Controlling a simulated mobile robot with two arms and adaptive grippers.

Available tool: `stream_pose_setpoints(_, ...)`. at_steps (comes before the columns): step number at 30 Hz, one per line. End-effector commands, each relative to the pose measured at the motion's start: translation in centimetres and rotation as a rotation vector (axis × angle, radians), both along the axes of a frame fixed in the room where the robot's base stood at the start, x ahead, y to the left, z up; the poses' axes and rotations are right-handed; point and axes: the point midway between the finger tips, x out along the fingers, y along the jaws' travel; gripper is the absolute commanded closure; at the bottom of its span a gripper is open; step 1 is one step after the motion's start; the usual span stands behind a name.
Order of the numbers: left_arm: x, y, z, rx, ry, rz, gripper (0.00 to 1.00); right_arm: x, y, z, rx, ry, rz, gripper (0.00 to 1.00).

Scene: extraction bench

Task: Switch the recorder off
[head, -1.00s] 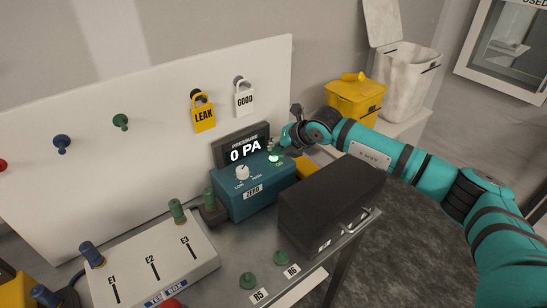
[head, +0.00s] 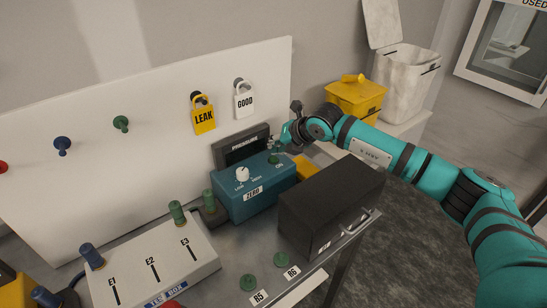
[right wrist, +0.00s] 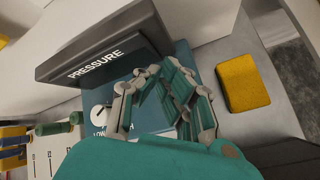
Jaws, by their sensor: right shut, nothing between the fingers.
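The recorder is a teal box (head: 250,197) with a white knob (head: 242,174), a ZERO label and a small green button (head: 275,158) on top. Its dark PRESSURE display (head: 240,146) stands behind it and is blank. My right gripper (head: 291,141) is shut and empty, just above the right back part of the box by the button. In the right wrist view the box (right wrist: 150,110) lies under the shut fingers, and the PRESSURE panel (right wrist: 95,64) is just beyond them. The fingers hide the button there. My left gripper is not in view.
A yellow block (right wrist: 243,87) lies beside the recorder. LEAK (head: 203,114) and GOOD (head: 244,100) padlock-shaped tags hang behind.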

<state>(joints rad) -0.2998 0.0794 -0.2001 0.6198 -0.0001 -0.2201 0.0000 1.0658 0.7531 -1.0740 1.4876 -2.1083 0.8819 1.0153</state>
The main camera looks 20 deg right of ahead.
Motion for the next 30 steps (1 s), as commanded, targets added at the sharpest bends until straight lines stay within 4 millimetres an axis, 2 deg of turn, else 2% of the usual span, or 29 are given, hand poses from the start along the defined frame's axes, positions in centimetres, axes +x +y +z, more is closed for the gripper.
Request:
stream_pose_setpoints(10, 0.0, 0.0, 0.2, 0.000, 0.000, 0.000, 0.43, 0.0, 0.0, 0.4, 0.001, 0.000, 0.001, 1.00)
stream_pose_setpoints(24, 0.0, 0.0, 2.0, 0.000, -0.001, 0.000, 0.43, 0.0, 0.0, 4.7, 0.000, 0.001, 0.001, 1.00)
stream_pose_setpoints(30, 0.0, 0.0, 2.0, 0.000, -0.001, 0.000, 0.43, 0.0, 0.0, 5.0, 0.000, 0.001, 0.001, 1.00)
